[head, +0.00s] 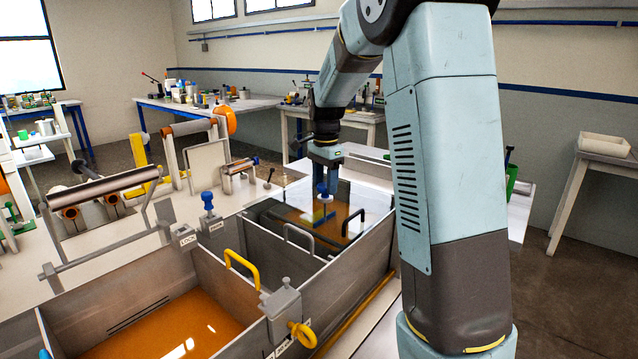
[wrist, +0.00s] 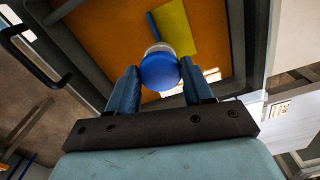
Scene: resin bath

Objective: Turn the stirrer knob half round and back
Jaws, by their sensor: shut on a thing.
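The stirrer knob (wrist: 160,70) is a round blue cap on a pale collar, over orange resin in the wrist view. My gripper (wrist: 160,86) is shut on it, with one blue finger on each side of the cap. In the head view my gripper (head: 323,180) points down over the far compartment of the resin bath (head: 345,262). The knob (head: 322,190) shows there as a small blue shape under the gripper, partly hidden by the fingers. A yellow flat piece (wrist: 178,28) lies beyond the knob in the wrist view.
Another blue knob (head: 208,199) stands on the bath's left edge, near labels. A yellow valve wheel (head: 303,334) is at the front. Rollers (head: 105,190) stand at left.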

